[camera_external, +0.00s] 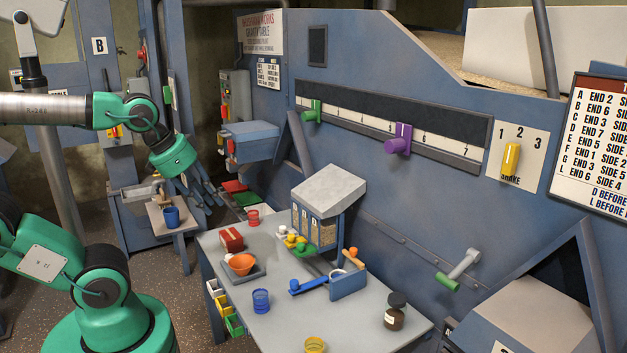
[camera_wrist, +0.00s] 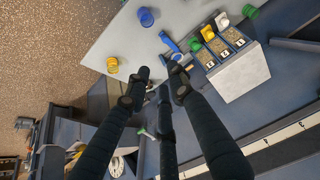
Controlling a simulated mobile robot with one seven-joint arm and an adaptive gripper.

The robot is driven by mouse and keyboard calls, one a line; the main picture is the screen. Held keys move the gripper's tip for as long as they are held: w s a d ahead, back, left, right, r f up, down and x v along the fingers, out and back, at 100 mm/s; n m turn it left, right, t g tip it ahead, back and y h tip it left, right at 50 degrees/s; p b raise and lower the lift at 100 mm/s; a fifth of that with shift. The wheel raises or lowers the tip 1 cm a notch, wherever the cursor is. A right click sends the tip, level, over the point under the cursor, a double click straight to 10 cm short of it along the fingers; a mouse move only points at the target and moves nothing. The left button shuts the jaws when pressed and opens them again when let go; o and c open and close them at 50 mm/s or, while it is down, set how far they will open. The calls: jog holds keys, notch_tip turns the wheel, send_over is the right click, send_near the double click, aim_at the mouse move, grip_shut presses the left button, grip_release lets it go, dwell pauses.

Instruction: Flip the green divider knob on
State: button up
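A green knob (camera_external: 312,111) sits towards the left end of a long white numbered scale (camera_external: 440,144) on the blue machine wall. A purple knob (camera_external: 398,143) sits further right on the same scale. A lever with a green grip (camera_external: 447,282) is lower right on the wall. My gripper (camera_external: 208,194) is in the air left of the wall, below and left of the green knob and apart from it. Its dark fingers are spread and empty, and they also show in the wrist view (camera_wrist: 157,74). The green knob cannot be made out in the wrist view.
A blue housing (camera_external: 250,141) juts out near my gripper. A yellow knob (camera_external: 510,158) is right of the scale.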

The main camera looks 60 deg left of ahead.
jog(key=shift+w+a+r, duration=0.1)
jog(key=shift+w, duration=0.05)
grip_shut()
jog(key=n+t+y+p, duration=0.6)
jog(key=n+t+p, duration=0.5)
jog(key=n+p, duration=1)
send_near(309, 116)
jog(key=s+a+f+n+b, duration=0.2)
jog(key=a+n+b, duration=0.1)
jog(key=a, duration=0.6)
jog(key=shift+a+f, duration=0.2)
jog(key=shift+w, duration=0.1)
jog(key=w+p, duration=0.1)
jog(key=w, duration=0.8)
jog(key=shift+d, duration=0.35)
